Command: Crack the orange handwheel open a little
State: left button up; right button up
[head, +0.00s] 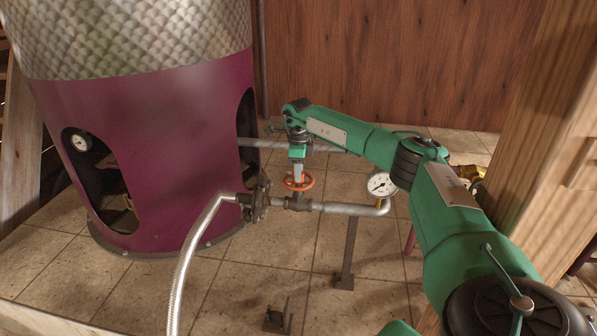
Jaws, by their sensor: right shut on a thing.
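The orange handwheel (308,181) sits on top of a small valve (297,202) in a grey horizontal pipe (345,209), in the middle of the head view. My right arm reaches in from the right, and my right gripper (298,176) points down onto the handwheel from above. Its jaws are shut on the wheel. The fingertips are small in the view and partly cover the wheel's middle and far rim. My left gripper is not in view.
A purple still body (170,150) stands to the left. A braided hose (190,255) joins the pipe at a dark flange (258,198). A pressure gauge (381,184) stands right of the wheel, near my forearm. A wooden post (545,130) rises at the right. Tiled floor lies below.

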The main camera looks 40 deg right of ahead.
jog(key=shift+n, duration=0.3)
jog(key=o, duration=1)
jog(key=shift+c, duration=0.2)
jog(key=shift+r, duration=0.1)
notch_tip(320, 180, up, 14)
jog(key=b, duration=0.3)
jog(key=shift+b, duration=0.3)
jog(key=shift+f, duration=0.2)
